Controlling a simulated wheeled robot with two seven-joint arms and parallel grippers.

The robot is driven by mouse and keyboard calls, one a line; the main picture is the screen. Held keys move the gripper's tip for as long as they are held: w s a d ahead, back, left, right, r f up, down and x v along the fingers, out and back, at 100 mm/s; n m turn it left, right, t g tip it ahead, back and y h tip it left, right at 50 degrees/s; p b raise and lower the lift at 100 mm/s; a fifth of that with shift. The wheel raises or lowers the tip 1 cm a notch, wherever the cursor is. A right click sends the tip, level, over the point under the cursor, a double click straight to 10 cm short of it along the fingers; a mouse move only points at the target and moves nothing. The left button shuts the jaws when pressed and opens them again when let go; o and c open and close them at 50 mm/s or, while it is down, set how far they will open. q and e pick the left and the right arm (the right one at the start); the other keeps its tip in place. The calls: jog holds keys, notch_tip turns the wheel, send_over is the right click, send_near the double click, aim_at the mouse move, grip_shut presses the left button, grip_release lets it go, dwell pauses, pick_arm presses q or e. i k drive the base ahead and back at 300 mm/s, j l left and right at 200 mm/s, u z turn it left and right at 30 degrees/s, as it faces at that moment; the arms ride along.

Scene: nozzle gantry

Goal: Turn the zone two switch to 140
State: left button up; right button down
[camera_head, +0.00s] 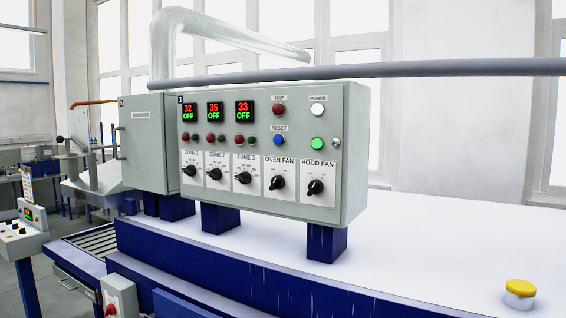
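The zone two switch (214,174) is a black rotary knob on a white plate labelled ZONE 2. It is on the front of a grey control panel (345,150), between the ZONE 1 knob (190,171) and the ZONE 3 knob (243,178). The scale marks around it are too small to read. The zone two display (215,112) above it reads 35 in red and OFF in green. Neither of my grippers is in view.
OVEN FAN (277,182) and HOOD FAN (315,187) knobs sit to the right on the panel. A grey pipe (430,68) runs above it. The panel stands on blue posts over a wide white surface (440,240). A yellow-topped button (519,292) stands at front right.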

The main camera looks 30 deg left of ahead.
aim_at(215, 175)
jog(key=u, duration=1.5)
jog(key=j, duration=0.5)
